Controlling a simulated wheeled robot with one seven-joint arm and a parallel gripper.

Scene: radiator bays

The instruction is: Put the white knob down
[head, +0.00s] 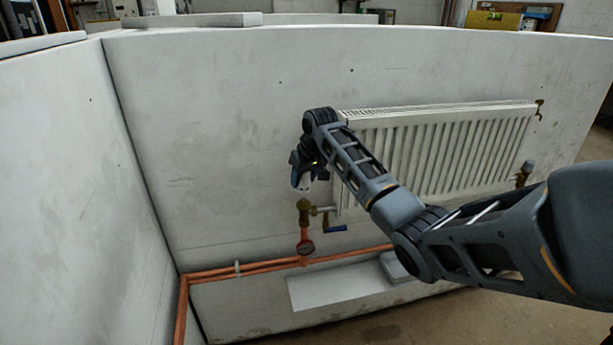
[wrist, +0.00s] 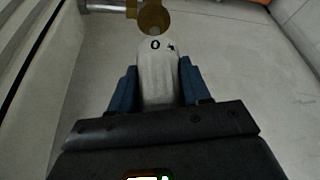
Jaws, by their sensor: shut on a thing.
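My gripper (head: 306,172) is in front of the wall, to the left of the radiator (head: 440,150). In the wrist view my gripper's blue fingers (wrist: 157,88) are shut on the white knob (wrist: 158,72), one on each side. The knob has a black "0" and a small mark near its far end. In the head view a small white part of the knob (head: 304,183) shows at the fingers, above the brass valve (head: 304,206). The valve also shows in the wrist view (wrist: 153,16), just past the knob's end; I cannot tell whether they touch.
A blue-handled lever (head: 335,228) is right of the valve.

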